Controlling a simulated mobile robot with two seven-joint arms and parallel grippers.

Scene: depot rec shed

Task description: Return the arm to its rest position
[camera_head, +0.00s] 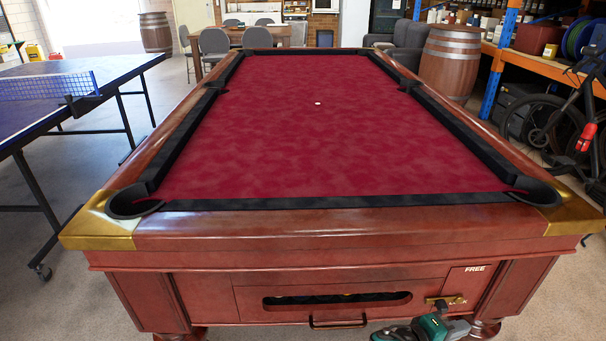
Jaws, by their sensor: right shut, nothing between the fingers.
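My right gripper (432,327), green and black, shows at the bottom edge, right of the middle. It is shut and empty. It appears in front of the lower front of the pool table (330,228), below the brass fitting (447,300) and right of the black handle (338,322). I cannot tell whether it touches the table. Most of my right arm is out of the picture. My left gripper is not in view.
The pool table fills the middle, with red cloth and a small white ball (318,103). A blue table-tennis table (50,95) stands left. A bicycle (570,125), a barrel (450,62) and shelving stand right. Bare floor (90,270) shows at lower left.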

